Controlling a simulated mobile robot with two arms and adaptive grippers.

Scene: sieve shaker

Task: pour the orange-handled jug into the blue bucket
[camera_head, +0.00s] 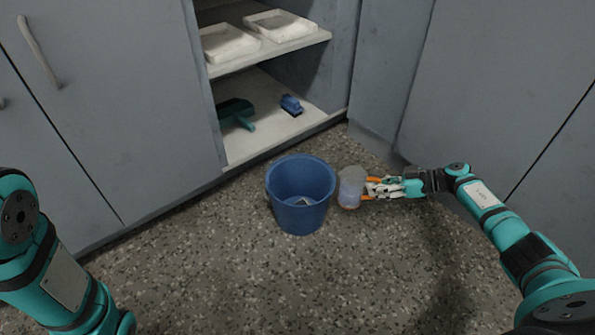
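The blue bucket (300,212) stands upright on the speckled floor in the middle of the view. A small pale item lies inside it. The jug (351,190) has a clear body with greyish contents and an orange handle. It is just right of the bucket, near rim height in the picture, and looks roughly upright. My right gripper (376,188) comes in from the right and is shut on the jug's orange handle. My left arm shows at the lower left, but its gripper is outside the picture.
An open cabinet behind the bucket has shelves with white trays (229,43), a teal dustpan-like item (236,112) and a small blue item (291,105). Grey cabinet doors (110,120) close off the left and right. The floor (270,285) in front is clear.

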